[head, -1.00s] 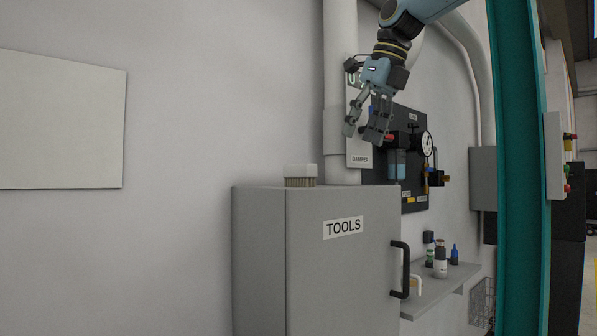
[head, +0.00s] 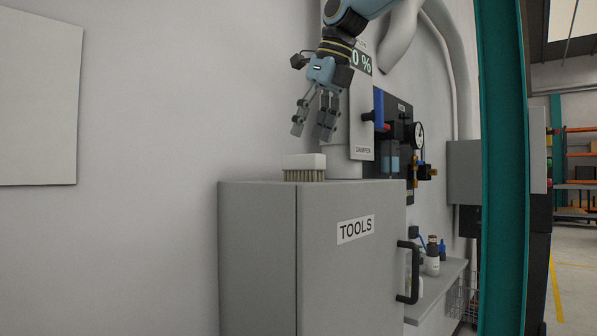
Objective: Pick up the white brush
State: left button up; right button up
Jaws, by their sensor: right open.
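The white brush (head: 304,162) lies bristles down on top of the grey TOOLS cabinet (head: 258,255), near its back edge. Its white block is on top and tan bristles show below. My right gripper (head: 312,136) hangs above the brush, fingers pointing down and spread open. In the picture its fingertips are a little above the brush, with nothing between them. How far apart they are in depth is hard to tell. My left gripper is not in view.
The cabinet has a black handle (head: 408,272). Behind it are a DAMPER panel (head: 362,130), a gauge board (head: 393,105) and a shelf (head: 436,288) with bottles. A teal column (head: 503,170) stands at right. The cabinet top around the brush looks clear.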

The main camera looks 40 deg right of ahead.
aim_at(303, 160)
jog(key=shift+x, duration=0.85)
jog(key=p+x, duration=0.1)
jog(key=x, duration=0.1)
jog(key=p+x, duration=0.1)
jog(key=x, duration=0.1)
jog(key=shift+s+a+f, duration=0.1)
jog(key=shift+s+f, duration=0.2)
jog(key=shift+f, duration=0.1)
jog(key=shift+w+f, duration=0.25)
jog(key=shift+f, duration=0.25)
jog(key=shift+s+r, duration=0.1)
jog(key=c, duration=0.5)
grip_shut()
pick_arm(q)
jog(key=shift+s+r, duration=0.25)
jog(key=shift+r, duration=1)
pick_arm(e)
jog(key=shift+r, duration=0.1)
